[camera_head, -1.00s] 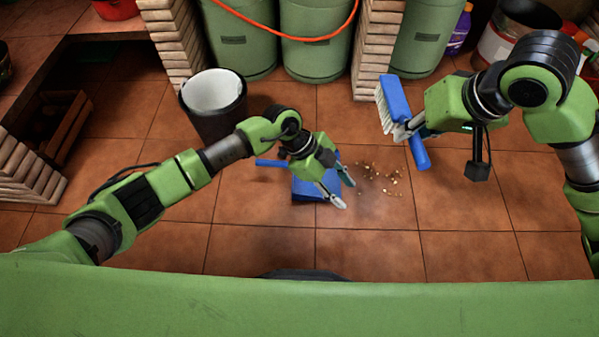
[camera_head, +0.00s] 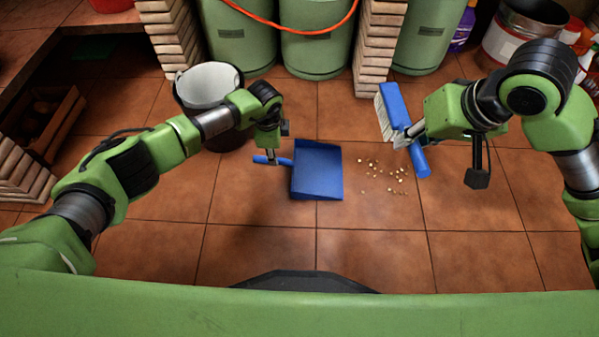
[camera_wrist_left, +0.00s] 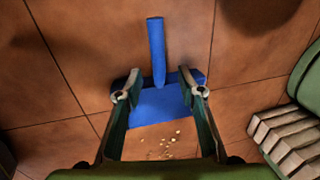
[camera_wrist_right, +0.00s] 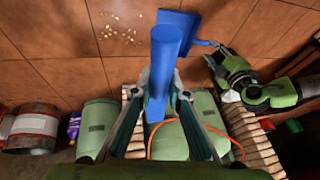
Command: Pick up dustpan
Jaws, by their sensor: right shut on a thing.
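The blue dustpan (camera_head: 317,172) lies on the tiled floor in the head view, its handle (camera_head: 271,160) pointing left. It also shows in the left wrist view (camera_wrist_left: 160,107), with the handle between and beyond the fingertips. My left gripper (camera_wrist_left: 160,92) is open, its fingers apart; in the head view it points down above the handle, and its fingertips are mostly hidden by the wrist. My right gripper (camera_head: 404,139) is shut on the blue brush (camera_head: 396,104) with pale bristles, held above the floor at the right. The brush also fills the middle of the right wrist view (camera_wrist_right: 165,60).
Crumbs (camera_head: 389,177) lie on the floor right of the dustpan. A dark bin with a white liner (camera_head: 207,86) stands behind my left arm. Green gas cylinders (camera_head: 314,40) and brick pillars (camera_head: 377,50) line the back. The front floor is clear.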

